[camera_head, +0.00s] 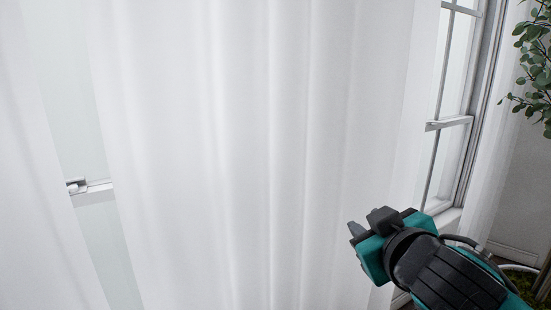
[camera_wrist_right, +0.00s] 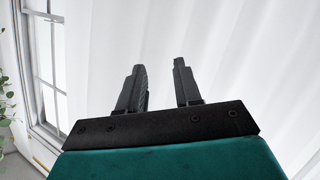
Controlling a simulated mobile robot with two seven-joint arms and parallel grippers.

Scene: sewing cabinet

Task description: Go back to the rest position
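My right gripper (camera_head: 367,224) is raised at the lower right of the head view, in front of the white curtain. Its teal and black body comes in from the lower right corner. In the right wrist view its two dark fingers (camera_wrist_right: 157,80) stand apart with a clear gap between them. Nothing is held between the fingers, and only white curtain shows behind them. My left gripper and left arm are not in the head view. No sewing cabinet shows in either view.
White curtains (camera_head: 230,150) fill most of the head view. A window (camera_head: 452,120) stands at the right, and another window's frame (camera_head: 92,194) shows through a gap at the left. A leafy plant (camera_head: 537,75) is at the far right. The air around the right gripper looks clear.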

